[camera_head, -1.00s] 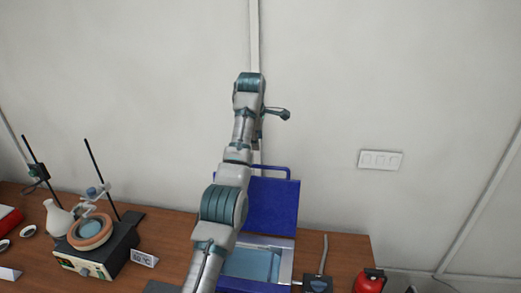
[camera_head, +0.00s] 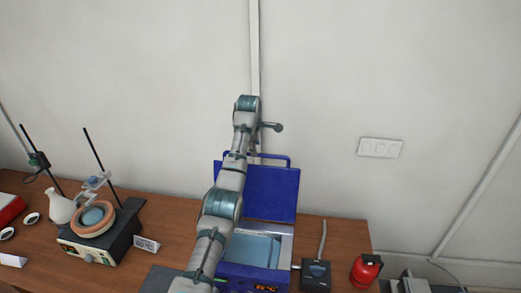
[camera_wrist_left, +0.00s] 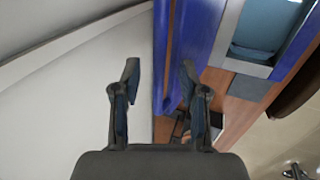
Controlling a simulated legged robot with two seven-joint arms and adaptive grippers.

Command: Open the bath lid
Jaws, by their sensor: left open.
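The blue bath lid (camera_head: 272,190) stands raised, roughly upright, at the back of the water bath (camera_head: 285,247), with its bar handle (camera_head: 273,156) at the top. Light-blue water (camera_head: 255,250) shows in the open basin. My left arm crosses in front of the bath and hides part of the lid and basin. My right gripper is not in view.
A stirrer hotplate (camera_head: 95,250) with a bowl and stand rods is on the table's left, beside a white flask (camera_head: 62,208). A small dark device (camera_head: 316,275) and a red container (camera_head: 366,270) sit right of the bath. The wall is close behind.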

